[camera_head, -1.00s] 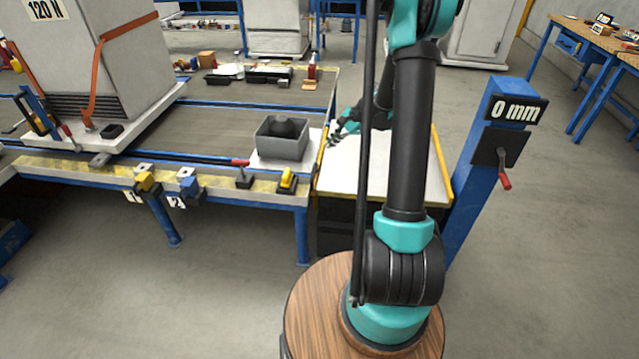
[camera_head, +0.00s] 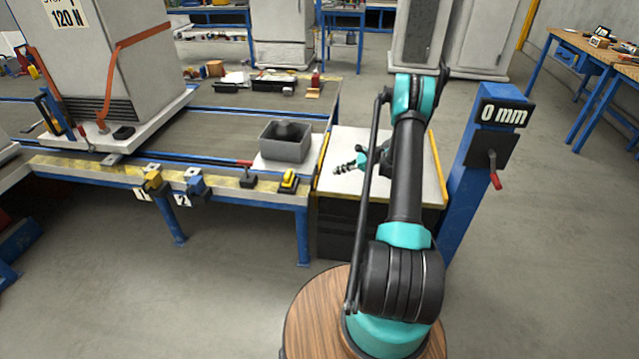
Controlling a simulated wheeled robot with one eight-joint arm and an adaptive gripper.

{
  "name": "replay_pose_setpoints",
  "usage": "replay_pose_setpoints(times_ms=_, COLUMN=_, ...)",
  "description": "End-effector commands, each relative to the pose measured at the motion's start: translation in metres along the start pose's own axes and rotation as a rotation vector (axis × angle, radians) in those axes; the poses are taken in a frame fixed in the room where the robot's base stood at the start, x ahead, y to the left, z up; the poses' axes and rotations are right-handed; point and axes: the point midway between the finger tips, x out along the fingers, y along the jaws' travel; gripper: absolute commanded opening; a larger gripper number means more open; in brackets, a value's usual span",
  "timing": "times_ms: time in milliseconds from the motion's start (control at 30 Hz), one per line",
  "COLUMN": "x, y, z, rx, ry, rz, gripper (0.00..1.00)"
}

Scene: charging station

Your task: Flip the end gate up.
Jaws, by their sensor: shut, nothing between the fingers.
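My gripper (camera_head: 342,169) is small in the view, shut and empty. It is over the left part of the white-topped platform (camera_head: 388,186), just right of the grey bin, and points left. I cannot tell its height above the top. A narrow yellow strip (camera_head: 323,152) runs along the seam between the blue-framed table (camera_head: 225,192) and the platform. It may be the end gate, but I cannot tell for sure; it looks low. My gripper is close to it, with no clear contact. My arm hides part of the platform.
A grey bin (camera_head: 286,141) with a dark item stands at the table's right end. A red-handled lever (camera_head: 246,172) and a yellow switch (camera_head: 288,180) sit on the front edge. A blue post (camera_head: 465,170) with a "0 mm" sign and red-handled crank stands right. Front floor is clear.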

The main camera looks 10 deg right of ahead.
Motion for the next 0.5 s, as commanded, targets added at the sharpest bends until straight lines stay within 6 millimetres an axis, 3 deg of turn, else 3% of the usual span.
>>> replay_pose_setpoints(times_ms=500, x=0.0032, y=-0.002, z=-0.0086, rx=0.029, ry=-0.017, rz=0.001, gripper=0.0)
